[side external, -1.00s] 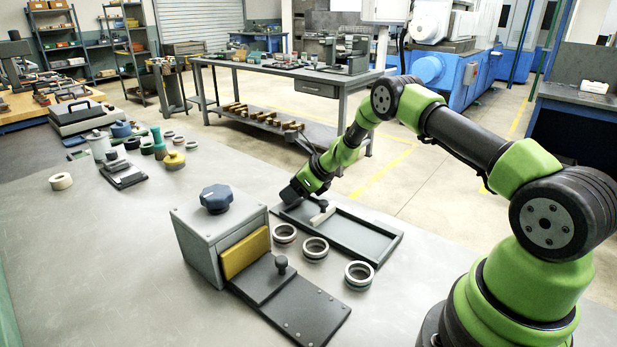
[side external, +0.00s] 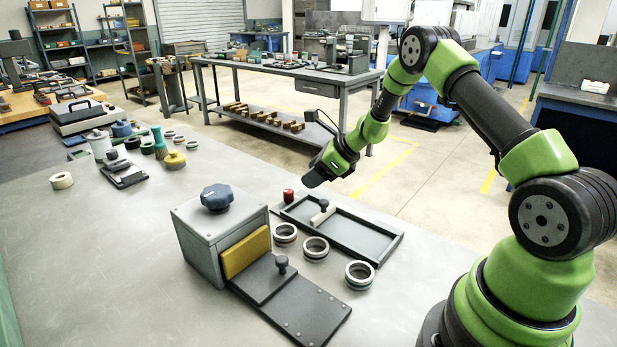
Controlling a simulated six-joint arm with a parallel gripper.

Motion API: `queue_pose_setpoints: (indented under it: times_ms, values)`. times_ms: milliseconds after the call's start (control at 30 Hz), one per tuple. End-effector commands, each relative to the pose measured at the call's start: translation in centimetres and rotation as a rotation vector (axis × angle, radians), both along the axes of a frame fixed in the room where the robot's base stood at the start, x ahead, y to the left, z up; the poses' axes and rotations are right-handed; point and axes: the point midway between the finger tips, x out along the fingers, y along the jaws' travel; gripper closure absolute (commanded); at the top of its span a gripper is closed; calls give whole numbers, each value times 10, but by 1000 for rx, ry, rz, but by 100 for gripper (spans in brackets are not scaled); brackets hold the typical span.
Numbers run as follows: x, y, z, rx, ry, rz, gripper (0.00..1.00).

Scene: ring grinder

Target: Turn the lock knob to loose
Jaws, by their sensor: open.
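A blue-grey lobed knob (side external: 216,198) sits on top of the grey box (side external: 197,236) of the grinder. No mark for tight or loose can be read on it. A small black knob (side external: 281,264) stands on the dark sliding plate in front of the yellow block (side external: 246,252). My gripper (side external: 312,180) is open and hangs above the far end of the dark tray (side external: 362,240), to the right of and beyond the blue-grey knob, touching neither knob. Its fingers are small and dark here.
Three metal rings (side external: 316,248) stand in a row between the grinder and the tray. A small red piece (side external: 288,195) stands by the tray's far corner, and a pale block with a dark knob (side external: 322,213) lies in the tray.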

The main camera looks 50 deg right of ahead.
Motion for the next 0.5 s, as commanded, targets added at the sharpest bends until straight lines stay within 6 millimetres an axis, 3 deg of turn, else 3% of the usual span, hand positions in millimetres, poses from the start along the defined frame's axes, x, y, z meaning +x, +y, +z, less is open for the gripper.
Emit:
queue_pose_setpoints:
  times_ms: [133, 233, 400, 500]
  values:
    - [3, 16, 2, -299, -38, 413, 47]
    - [5, 26, 3, -596, -83, 832, 47]
    - [12, 29, 10, -1087, -161, 1549, 47]
    - [18, 27, 16, -1298, -189, 1879, 47]
